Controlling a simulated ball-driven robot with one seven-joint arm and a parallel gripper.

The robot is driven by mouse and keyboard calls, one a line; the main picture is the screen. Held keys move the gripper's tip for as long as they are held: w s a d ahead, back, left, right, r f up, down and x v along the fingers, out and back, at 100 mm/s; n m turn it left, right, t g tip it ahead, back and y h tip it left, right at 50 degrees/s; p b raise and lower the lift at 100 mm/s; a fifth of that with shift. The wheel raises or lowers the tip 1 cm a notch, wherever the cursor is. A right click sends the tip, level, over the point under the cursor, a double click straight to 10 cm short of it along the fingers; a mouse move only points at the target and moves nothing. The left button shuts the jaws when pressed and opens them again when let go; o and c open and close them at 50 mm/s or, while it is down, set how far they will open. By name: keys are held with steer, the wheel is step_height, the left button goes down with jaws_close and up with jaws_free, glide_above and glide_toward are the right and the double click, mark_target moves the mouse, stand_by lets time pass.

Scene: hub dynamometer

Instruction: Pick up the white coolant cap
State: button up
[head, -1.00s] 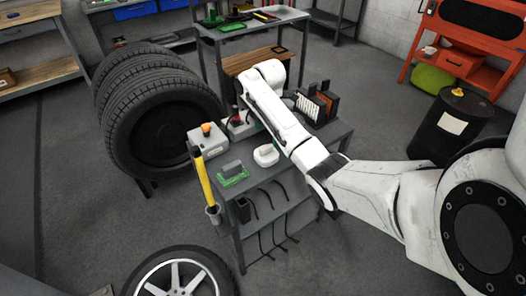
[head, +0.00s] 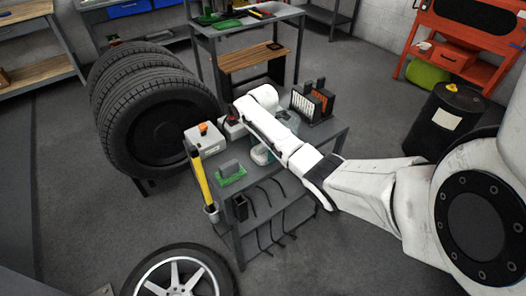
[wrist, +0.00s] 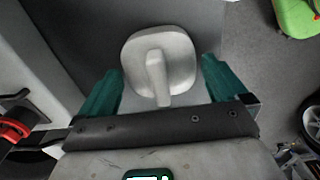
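The white coolant cap (wrist: 178,48) is a rounded square with a raised grip bar. In the wrist view it lies on a dark grey surface just ahead of my gripper (wrist: 162,72). The two green fingers are spread wide on either side of its near part, with a gap at each side, and hold nothing. In the head view the cap (head: 259,156) sits on the grey cart top and my white forearm hides much of it. My fingers are mostly hidden there.
On the cart, a grey box with an orange button (head: 205,139), a green-based block (head: 231,173) and upright dark-framed panels (head: 312,103) stand around the cap. A yellow-handled tool (head: 201,178) is at the cart's left edge. Stacked tires (head: 150,115) stand to the left.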

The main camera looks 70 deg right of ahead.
steer(key=c, duration=0.9)
steer(key=shift+o, duration=0.2)
steer(key=shift+r, duration=0.15)
